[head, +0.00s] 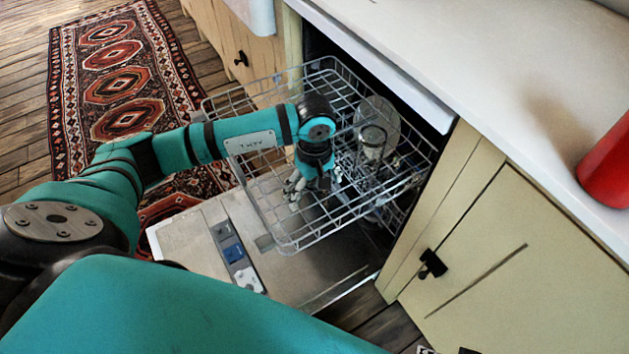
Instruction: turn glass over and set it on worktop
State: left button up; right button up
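A clear glass (374,139) stands in the upper wire rack (290,243) of the open dishwasher, in its right half. It looks upside down, but its outline is faint against the wires. My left arm reaches over the rack from the left. My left gripper (295,188) points down into the rack, to the left of the glass and apart from it. Its fingers are small and partly lost among the wires, so I cannot tell whether they are open. My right gripper does not show clearly in the head view.
The open dishwasher door (215,270) lies below the pulled-out rack. The white worktop (480,70) runs along the right, mostly clear, with a red object (607,165) at its right edge. A cream cupboard (520,270) with a black handle stands below. A patterned rug (115,70) lies on the floor.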

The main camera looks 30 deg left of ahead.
pick_arm(q)
jog(key=c, duration=1.3)
jog(key=shift+r, duration=0.1)
